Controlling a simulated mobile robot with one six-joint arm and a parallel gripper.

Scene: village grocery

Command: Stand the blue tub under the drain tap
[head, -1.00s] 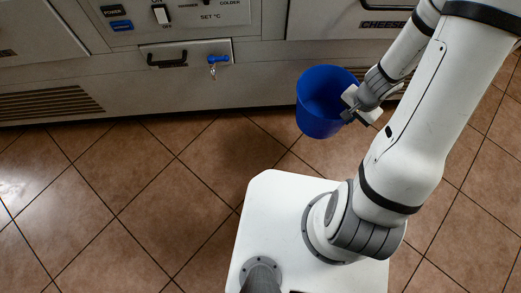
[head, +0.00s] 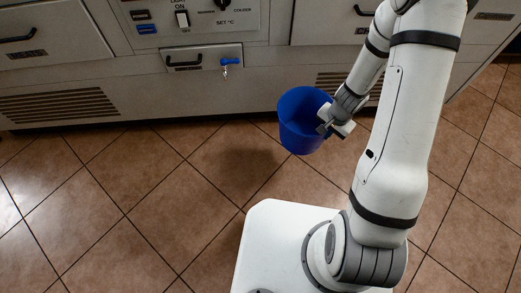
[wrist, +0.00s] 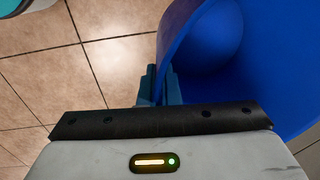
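The blue tub (head: 302,125) hangs above the floor in the head view, below and to the right of the drain tap. My gripper (head: 326,128) is shut on the tub's right wall. In the wrist view, the gripper fingers (wrist: 160,85) pinch the wall of the tub (wrist: 205,45), whose inside looks empty. The drain tap (head: 225,68) has a blue handle and a small metal spout on the front of the cabinet. The tub's shadow lies on the floor to its left, and the tub is apart from the cabinet.
The cabinet front (head: 200,95) runs along the back, with a small handled drawer (head: 186,62) beside the tap and vent grilles low down. The tiled floor (head: 150,165) below the tap is clear. A turquoise-edged object shows at the wrist view's top left corner.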

